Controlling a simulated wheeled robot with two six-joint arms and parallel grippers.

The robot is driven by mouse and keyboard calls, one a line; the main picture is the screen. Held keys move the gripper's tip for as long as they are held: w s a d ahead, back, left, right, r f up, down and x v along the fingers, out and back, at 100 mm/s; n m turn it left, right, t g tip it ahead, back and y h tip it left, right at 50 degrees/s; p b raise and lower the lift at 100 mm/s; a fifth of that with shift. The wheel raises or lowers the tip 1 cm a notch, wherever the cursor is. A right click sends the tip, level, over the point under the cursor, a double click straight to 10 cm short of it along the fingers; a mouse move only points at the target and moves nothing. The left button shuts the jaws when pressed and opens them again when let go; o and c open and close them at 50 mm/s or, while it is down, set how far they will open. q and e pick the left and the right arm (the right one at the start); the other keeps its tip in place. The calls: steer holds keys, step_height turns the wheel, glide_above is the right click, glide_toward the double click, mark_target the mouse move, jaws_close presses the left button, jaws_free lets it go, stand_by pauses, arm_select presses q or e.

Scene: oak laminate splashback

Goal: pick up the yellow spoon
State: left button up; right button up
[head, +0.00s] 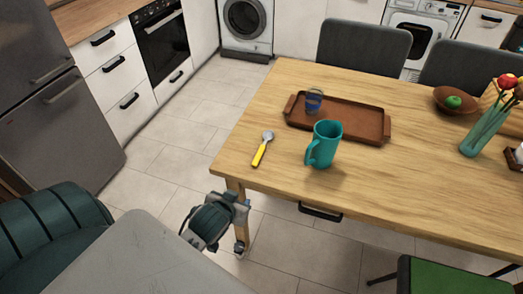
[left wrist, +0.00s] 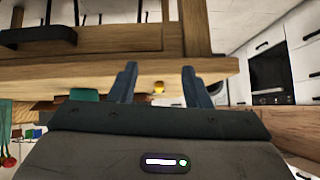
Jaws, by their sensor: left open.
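The yellow spoon (head: 262,149) lies on the wooden table (head: 420,196) near its left corner, yellow handle toward me and grey bowl pointing away. My left gripper (head: 242,222) is open and empty, beside the table's near left corner, apart from the spoon. In the left wrist view, which looks upside down, a small yellow end of the spoon (left wrist: 158,87) shows between the open fingers of my left gripper (left wrist: 160,88), beyond the table edge. The rest of the spoon is hidden there. My right gripper is not in view.
A teal mug (head: 326,143) stands right of the spoon. Behind it a brown tray (head: 362,122) holds a small blue cup (head: 314,100). A bowl (head: 470,101) and a flower vase (head: 485,132) stand at right. A drawer handle (head: 320,212) juts from the table's near side.

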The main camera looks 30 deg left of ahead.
mark_target(259, 154)
arm_select(q)
steer(key=w+a+t, duration=0.1)
steer(key=w, duration=0.3)
steer(key=w+a+r+t, duration=0.1)
steer(key=w, duration=0.3)
steer(key=w+a+t, duration=0.1)
steer(key=w+t, duration=0.1)
steer(key=w, duration=0.2)
steer(key=shift+w+r+n+p, duration=0.15)
steer(key=shift+w+n+p, duration=0.15)
steer(key=shift+n+p, duration=0.1)
steer(key=x, duration=0.2)
steer(key=p+x, duration=0.1)
steer(key=x, duration=0.2)
steer(key=shift+w+a, duration=0.25)
steer(key=shift+w, duration=0.05)
jaws_close()
